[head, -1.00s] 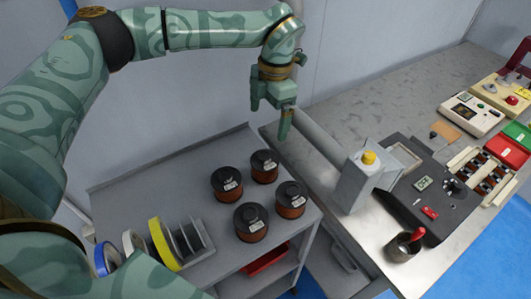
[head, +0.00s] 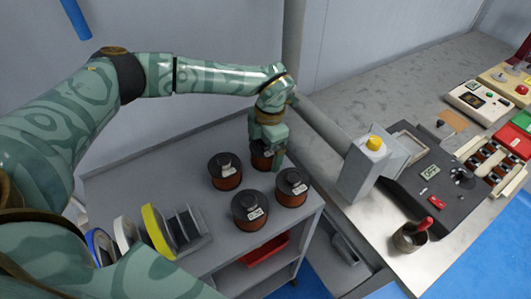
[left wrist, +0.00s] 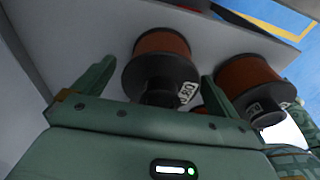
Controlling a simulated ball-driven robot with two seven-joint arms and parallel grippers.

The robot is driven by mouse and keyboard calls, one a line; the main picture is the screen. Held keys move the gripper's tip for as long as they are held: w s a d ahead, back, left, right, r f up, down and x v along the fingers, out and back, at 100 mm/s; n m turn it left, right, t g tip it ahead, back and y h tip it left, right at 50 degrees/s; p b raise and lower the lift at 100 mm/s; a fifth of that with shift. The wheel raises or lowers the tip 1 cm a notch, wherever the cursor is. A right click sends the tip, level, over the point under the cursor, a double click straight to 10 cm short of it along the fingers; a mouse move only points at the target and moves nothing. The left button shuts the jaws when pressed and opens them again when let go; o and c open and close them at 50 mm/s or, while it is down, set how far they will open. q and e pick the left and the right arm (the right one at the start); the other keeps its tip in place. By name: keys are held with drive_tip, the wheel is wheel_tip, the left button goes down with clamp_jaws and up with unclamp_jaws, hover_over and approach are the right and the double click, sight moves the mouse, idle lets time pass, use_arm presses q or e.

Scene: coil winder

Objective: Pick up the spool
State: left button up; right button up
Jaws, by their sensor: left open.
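Several dark-flanged spools of copper-coloured wire stand upright on the grey cart top. My left gripper (head: 267,157) is open, pointing down at the back right spool (head: 260,162), which it partly hides. In the left wrist view, this spool (left wrist: 160,52) shows between the two open fingers, with its dark hub and white label towards me. I cannot tell whether the fingers touch it. The other spools are the back left one (head: 225,172), the front one (head: 250,211) and the right one (head: 292,187). My right gripper is not in view.
A rack with yellow, white and blue reels (head: 158,230) stands at the cart's left. The winder's grey housing (head: 372,165) with a yellow knob stands on the bench to the right. A cup (head: 410,237) holds a red-handled tool. A red bin (head: 265,248) sits on the cart's lower shelf.

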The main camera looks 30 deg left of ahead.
use_arm(q)
drive_tip(key=c, duration=1.5)
wheel_tip(320, 180, up, 10)
drive_tip(key=shift+r+p, duration=0.1)
drive_tip(key=shift+p, duration=1.15)
